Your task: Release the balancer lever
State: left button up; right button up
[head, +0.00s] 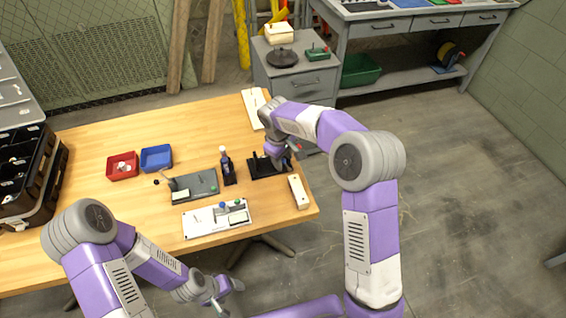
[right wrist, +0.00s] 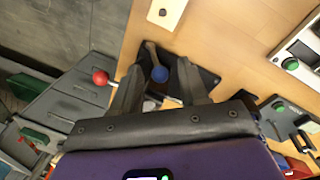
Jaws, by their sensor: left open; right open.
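A black balancer device (head: 262,169) stands near the table's right edge. In the right wrist view its dark base (right wrist: 205,78) lies beyond my fingers, with a blue ball knob (right wrist: 160,74) showing between them. A red ball knob (right wrist: 100,78) on a thin rod shows outside the left finger; part of the rod is hidden by that finger. My right gripper (right wrist: 159,68) is open above the device; I cannot tell whether it touches anything. It also shows in the head view (head: 287,157). My left gripper (head: 225,291) is open and empty, off the table's front edge.
On the table (head: 90,150) are a grey lever fixture (head: 203,184), a white panel (head: 205,222), a dark bottle (head: 227,168), a red bin (head: 122,166), a blue bin (head: 156,157) and a pale block (head: 299,192) near the device. A grey cabinet (head: 300,82) stands behind.

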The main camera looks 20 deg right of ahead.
aim_at(290, 169)
jog(key=shift+w+d+f, duration=0.1)
jog(key=shift+f, duration=0.9)
jog(key=shift+c, duration=0.2)
grip_shut()
jog(key=d+y+p, duration=0.1)
jog(key=y+p, duration=0.1)
jog(key=p, duration=0.1)
jog(key=shift+d+r+y, duration=0.35)
jog(key=shift+y, duration=0.05)
jog(key=shift+d+f+y+p, duration=0.1)
jog(key=shift+d+y+p, duration=0.15)
jog(key=shift+y, duration=0.3)
jog(key=shift+d+f+y+p, duration=0.1)
jog(key=shift+y+p, duration=0.15)
jog(key=shift+y, duration=0.3)
jog(key=shift+o, duration=0.2)
grip_release()
jog(key=shift+r, duration=0.1)
